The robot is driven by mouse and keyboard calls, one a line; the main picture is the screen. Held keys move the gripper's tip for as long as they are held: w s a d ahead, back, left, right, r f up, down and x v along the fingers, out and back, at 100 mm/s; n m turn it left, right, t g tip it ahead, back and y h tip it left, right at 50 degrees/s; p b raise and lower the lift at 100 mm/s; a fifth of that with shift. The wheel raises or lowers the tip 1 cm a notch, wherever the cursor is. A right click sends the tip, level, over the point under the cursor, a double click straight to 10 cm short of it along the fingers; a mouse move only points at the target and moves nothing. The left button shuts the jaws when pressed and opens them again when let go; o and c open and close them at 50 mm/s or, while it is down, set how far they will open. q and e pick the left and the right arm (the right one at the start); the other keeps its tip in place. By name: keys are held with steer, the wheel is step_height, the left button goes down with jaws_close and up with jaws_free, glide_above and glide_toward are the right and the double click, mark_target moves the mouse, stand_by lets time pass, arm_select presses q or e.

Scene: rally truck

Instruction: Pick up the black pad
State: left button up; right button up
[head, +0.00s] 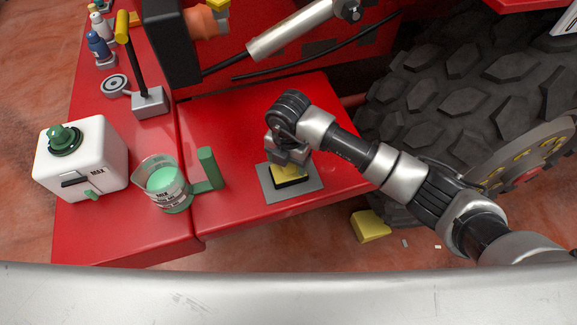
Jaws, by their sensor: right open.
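A small block with a yellow top (288,173) and a black lower layer (294,183) sits on a flat grey plate (267,190) on the red surface. The black layer is the only black pad-like thing I make out. My right gripper (287,162) is open, pointing down right over the block. It hides the block's far part, and I cannot tell whether the fingers touch it. My left gripper is not in view.
A measuring jug (165,183) with green liquid and a green handle stands left of the plate. A white canister (82,160) and a yellow-topped lever (133,60) are farther left. A big tyre (470,80) is at right. A yellow block (370,226) lies on the floor.

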steer(key=shift+f, duration=0.15)
steer(key=c, duration=1.2)
